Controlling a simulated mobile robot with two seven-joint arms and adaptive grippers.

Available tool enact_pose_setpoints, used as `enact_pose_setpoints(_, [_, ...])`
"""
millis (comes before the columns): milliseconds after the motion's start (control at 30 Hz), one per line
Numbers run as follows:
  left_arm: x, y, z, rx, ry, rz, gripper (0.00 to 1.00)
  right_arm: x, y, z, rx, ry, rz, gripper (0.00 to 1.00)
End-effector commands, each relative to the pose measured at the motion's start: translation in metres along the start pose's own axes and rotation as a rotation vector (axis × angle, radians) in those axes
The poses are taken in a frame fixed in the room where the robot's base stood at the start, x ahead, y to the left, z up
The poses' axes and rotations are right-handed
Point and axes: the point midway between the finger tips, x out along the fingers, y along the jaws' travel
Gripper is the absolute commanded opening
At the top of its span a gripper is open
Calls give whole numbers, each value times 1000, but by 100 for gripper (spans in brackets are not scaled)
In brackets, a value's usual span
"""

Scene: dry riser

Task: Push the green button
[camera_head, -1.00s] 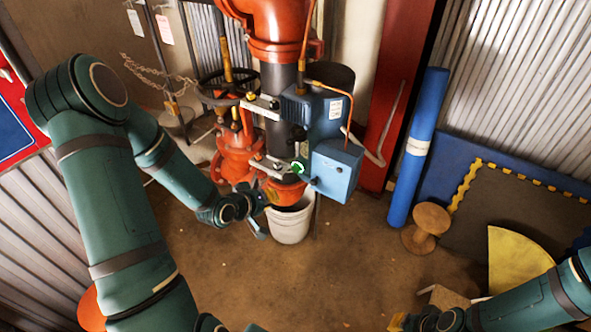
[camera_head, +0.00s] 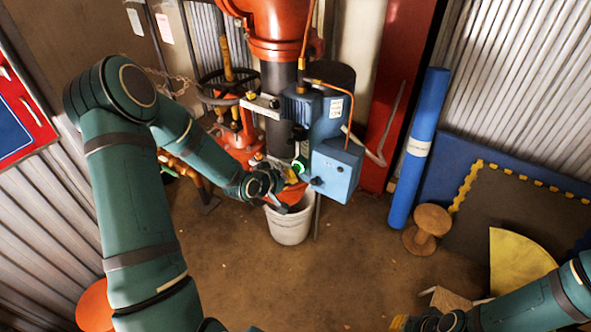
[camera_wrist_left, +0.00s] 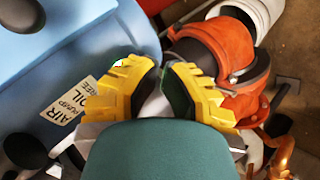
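The green button (camera_head: 298,167) is a small glowing green ring on a dark box just left of the light-blue control box. My left gripper (camera_head: 289,190) is just below and left of the button, over the orange pipe part and white bucket. I cannot tell whether it touches the button. In the left wrist view, its yellow fingers (camera_wrist_left: 162,75) stand a little apart, with nothing held between them. A small white-green spot (camera_wrist_left: 118,63) shows beyond the left finger, mostly hidden by it. My right gripper (camera_head: 408,322) is cut off low in the head view.
The blue pump (camera_head: 318,115) and light-blue control box (camera_head: 335,172) stand close beside the button. The red riser pipe (camera_head: 272,25) rises above. The white bucket (camera_head: 290,226) sits below. A blue roll (camera_head: 418,145) leans at right. The middle floor is clear.

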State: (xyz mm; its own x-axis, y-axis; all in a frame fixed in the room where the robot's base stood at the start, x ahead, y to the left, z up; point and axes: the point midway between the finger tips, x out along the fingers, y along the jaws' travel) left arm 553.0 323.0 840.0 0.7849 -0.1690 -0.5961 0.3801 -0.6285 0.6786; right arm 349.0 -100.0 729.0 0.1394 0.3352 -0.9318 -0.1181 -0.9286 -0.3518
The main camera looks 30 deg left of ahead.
Motion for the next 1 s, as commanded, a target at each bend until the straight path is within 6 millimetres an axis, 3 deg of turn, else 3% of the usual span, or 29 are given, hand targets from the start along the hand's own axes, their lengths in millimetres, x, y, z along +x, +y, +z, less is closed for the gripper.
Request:
enact_pose_setpoints(133, [0,0,0,0,0,0,0,0,0,0,0,0,0,0])
enact_pose_setpoints(167, [0,0,0,0,0,0,5,0,0,0,0,0,0,0])
enact_pose_setpoints(200, [0,0,0,0,0,0,0,0,0,0,0,0,0,0])
enact_pose_setpoints(1000, [0,0,0,0,0,0,0,0,0,0,0,0,0,0])
